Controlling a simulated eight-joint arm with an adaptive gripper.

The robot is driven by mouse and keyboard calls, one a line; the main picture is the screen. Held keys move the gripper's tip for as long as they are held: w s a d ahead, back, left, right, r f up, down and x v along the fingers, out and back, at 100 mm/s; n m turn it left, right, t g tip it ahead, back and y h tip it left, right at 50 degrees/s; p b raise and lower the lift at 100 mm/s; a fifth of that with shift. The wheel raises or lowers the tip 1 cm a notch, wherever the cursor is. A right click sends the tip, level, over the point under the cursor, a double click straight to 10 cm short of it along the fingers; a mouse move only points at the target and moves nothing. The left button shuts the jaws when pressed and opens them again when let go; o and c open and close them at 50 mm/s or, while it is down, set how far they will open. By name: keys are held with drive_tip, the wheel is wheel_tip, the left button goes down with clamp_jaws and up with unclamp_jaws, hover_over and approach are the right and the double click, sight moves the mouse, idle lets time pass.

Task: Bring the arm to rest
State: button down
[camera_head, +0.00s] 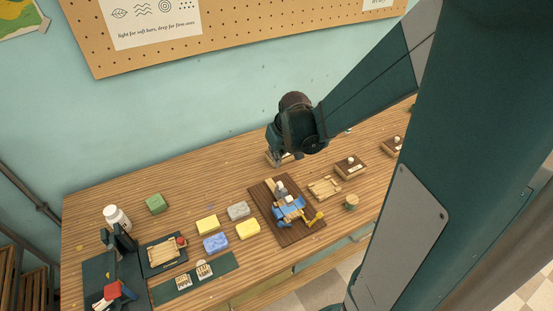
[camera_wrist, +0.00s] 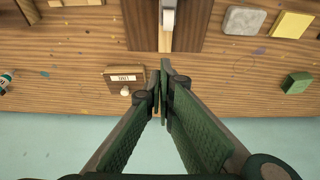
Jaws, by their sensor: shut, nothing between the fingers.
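My gripper (camera_wrist: 163,98) is shut and empty in the wrist view, its two green-padded fingers meeting at the tips. It hangs above the back edge of the wooden table (camera_wrist: 60,55), near a small wooden block with a label and a pale knob (camera_wrist: 122,78). In the head view my arm reaches in from the right, and the dark wrist end is over the back of the table (camera_head: 225,164). The fingertips are mostly hidden there behind the wrist.
A dark brown board (camera_head: 270,222) with blue and yellow items lies mid-table. Yellow, grey and blue blocks sit left of it, and a green block (camera_head: 156,204) and white bottle (camera_head: 117,217) farther left. A dark tray (camera_head: 152,270) holds slats. The pegboard wall (camera_head: 225,38) stands behind.

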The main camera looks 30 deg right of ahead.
idle(0.6)
drive_tip(key=s+a+r+t+b, duration=0.1)
drive_tip(key=s+a+r, duration=0.6)
drive_tip(key=s, duration=0.2)
drive_tip(key=s+a+r+t+b, duration=0.1)
drive_tip(key=s+a+r+t, duration=0.1)
drive_tip(key=s+a+r, duration=0.5)
drive_tip(key=shift+s+r, duration=0.4)
drive_tip(key=shift+s, duration=1.1)
drive_tip(key=shift+a, duration=0.1)
